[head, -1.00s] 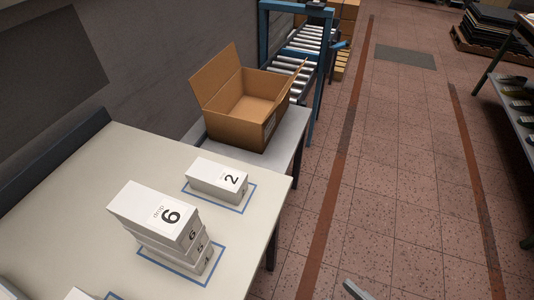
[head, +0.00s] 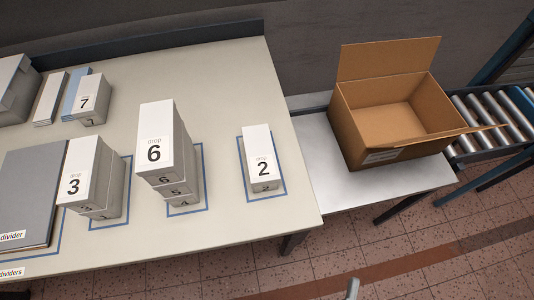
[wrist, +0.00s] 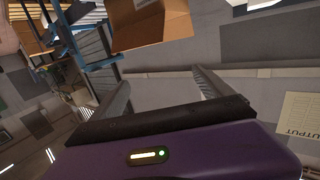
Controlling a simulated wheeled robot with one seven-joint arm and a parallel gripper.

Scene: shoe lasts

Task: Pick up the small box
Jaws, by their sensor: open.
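Several white numbered boxes stand on the table (head: 235,60) in the head view. The box marked 2 (head: 261,150) stands at the right, inside a blue outline. A taller stack topped by the box marked 6 (head: 160,135) is left of it. The box marked 3 (head: 82,170) tops a stack farther left, and the box marked 7 (head: 88,92) is at the back left. Which one is the small box I cannot tell. My gripper (wrist: 160,90) is open and empty in the wrist view, with its fingers wide apart. No white box shows clearly there.
An open cardboard carton (head: 395,120) stands on a lower grey side table (head: 310,150), right of the table. A roller conveyor (head: 490,115) is beyond it. A grey divider stack (head: 30,195) lies at the left.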

